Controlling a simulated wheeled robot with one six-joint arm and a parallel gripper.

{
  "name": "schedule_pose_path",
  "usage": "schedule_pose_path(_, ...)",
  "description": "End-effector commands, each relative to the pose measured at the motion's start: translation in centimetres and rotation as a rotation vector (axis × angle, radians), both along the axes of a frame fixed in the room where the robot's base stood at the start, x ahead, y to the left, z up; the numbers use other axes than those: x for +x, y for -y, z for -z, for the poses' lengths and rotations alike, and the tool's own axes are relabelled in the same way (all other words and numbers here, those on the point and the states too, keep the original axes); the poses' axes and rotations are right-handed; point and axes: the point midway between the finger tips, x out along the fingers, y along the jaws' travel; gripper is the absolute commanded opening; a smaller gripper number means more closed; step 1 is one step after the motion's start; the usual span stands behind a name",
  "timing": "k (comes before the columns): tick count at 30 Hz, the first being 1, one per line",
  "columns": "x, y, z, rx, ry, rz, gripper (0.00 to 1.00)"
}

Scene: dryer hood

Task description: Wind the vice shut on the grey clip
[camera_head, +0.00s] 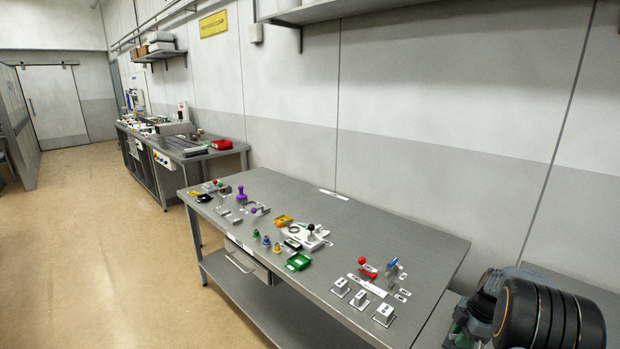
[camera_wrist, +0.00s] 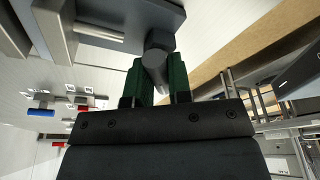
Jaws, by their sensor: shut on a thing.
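In the wrist view my gripper (camera_wrist: 157,72), with its green fingers, is shut on a dark grey handle (camera_wrist: 157,47). The handle has a rounded head and a bar that runs down between the fingers. It sits against a blue-grey block (camera_wrist: 125,14) that appears to be part of the vice. A light metal rod (camera_wrist: 98,32) runs from this block to a grey plate (camera_wrist: 52,28) at the upper left. I cannot make out the grey clip in either view. In the head view my arm fills the lower right corner and hides what lies behind it.
In the head view a grey workbench (camera_head: 420,240) carries small fixtures, among them a red-knobbed lever (camera_head: 367,268), a green tray (camera_head: 298,262) and a purple knob (camera_head: 241,194). A second bench (camera_head: 205,150) stands farther back along the wall. The floor (camera_head: 90,240) at left is clear.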

Motion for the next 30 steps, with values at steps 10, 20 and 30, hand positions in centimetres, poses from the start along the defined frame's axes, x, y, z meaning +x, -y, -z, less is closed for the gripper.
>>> schedule_pose_path(10,-0.01,0.03,0.01,-0.001,0.002,0.207,0.0)
schedule_pose_path(20,-0.06,0.0,0.19,0.0,0.001,0.318,0.0)
schedule_pose_path(30,-0.06,0.0,0.01,0.0,0.0,0.416,0.0)
